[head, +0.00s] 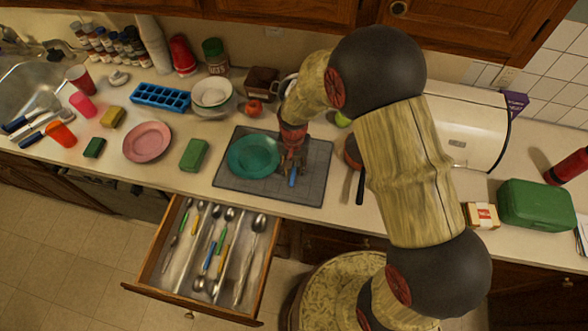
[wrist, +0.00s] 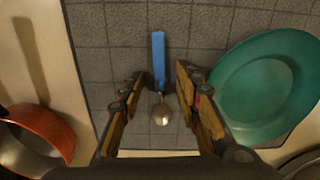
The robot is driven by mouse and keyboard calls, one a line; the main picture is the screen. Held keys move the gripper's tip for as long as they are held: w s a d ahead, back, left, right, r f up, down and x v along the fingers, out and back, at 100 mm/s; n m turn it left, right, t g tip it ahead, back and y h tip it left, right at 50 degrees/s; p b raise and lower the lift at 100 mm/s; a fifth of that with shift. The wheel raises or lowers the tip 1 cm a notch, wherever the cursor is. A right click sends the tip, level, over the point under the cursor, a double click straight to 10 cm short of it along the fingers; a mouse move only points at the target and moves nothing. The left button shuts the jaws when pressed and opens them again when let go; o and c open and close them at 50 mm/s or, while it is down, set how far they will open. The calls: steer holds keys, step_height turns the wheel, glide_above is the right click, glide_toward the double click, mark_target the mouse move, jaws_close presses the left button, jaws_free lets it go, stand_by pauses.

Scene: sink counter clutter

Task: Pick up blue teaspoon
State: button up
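The blue teaspoon (wrist: 158,62) lies on the grey mat (head: 320,180), with a blue handle and a shiny metal bowl. In the wrist view its bowl is toward my gripper and its handle points away. In the head view its blue handle (head: 292,178) shows just below my gripper (head: 291,160). In the wrist view my gripper (wrist: 158,83) is open, with one finger on each side of the spoon and visible gaps between. The height of the fingertips above the mat is hard to tell.
A teal plate (wrist: 262,85) lies right beside the right finger. A red-orange pan (wrist: 38,140) is at the left in the wrist view. An open drawer (head: 262,280) with several utensils, some blue-handled, extends below the counter. A green sponge (head: 194,155) lies left of the mat.

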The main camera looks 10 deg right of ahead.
steer(key=shift+c, duration=0.3)
steer(key=c, duration=0.7)
steer(key=shift+r, duration=0.15)
jaws_close()
